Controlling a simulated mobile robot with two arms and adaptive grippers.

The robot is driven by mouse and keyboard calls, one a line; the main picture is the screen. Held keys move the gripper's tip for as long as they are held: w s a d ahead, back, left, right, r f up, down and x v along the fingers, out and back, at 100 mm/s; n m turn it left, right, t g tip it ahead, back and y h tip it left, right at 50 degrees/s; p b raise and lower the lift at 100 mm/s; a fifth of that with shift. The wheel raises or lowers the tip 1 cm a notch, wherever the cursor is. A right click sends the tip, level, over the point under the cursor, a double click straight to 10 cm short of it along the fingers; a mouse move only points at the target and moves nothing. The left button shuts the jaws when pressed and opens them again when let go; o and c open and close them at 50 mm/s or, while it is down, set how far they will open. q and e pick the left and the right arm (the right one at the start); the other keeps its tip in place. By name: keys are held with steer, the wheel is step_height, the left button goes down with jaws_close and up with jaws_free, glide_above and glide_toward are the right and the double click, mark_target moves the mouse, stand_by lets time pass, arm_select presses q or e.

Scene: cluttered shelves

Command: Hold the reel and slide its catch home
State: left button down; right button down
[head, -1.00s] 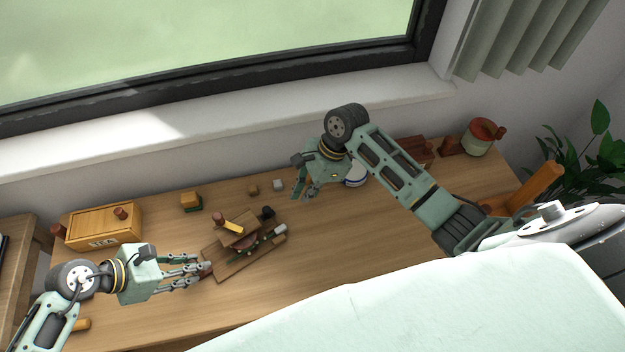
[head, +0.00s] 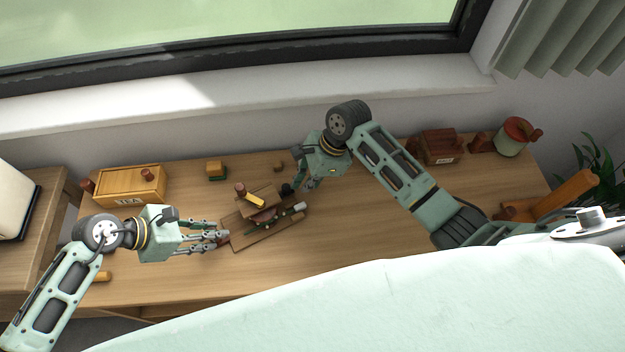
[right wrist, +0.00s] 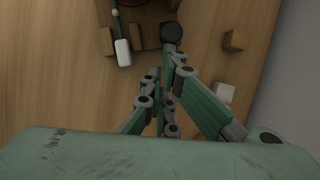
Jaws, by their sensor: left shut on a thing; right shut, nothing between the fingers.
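The reel (head: 250,240) is a dark wooden assembly on a flat base on the table. It has raised wooden blocks, a yellow piece and a brown knob. My left gripper (head: 225,238) is shut on the left end of its base. A white-tipped piece (head: 300,206), which may be the catch, lies at its right end; in the right wrist view it is a white tip (right wrist: 123,52) on a green rod. A black knob (head: 287,190) stands at the back right corner. My right gripper (head: 304,186) is shut and empty beside this knob, its fingertips close to it in the right wrist view.
A wooden box with a lid (head: 130,188) stands at the back left. A red-lidded jar (head: 514,138) stands at the back right.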

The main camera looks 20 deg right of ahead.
arm_select(q)
steer(key=shift+s+d, duration=0.1)
arm_select(e)
steer(key=shift+s+a, duration=0.15)
steer(key=shift+a, duration=0.45)
steer(key=shift+d, duration=0.1)
steer(key=d, duration=0.4)
steer(key=shift+d, duration=0.15)
steer(key=v, duration=1)
steer(key=shift+d, duration=0.2)
arm_select(q)
steer(key=c, duration=1.4)
jaws_free()
steer(key=shift+c, duration=0.2)
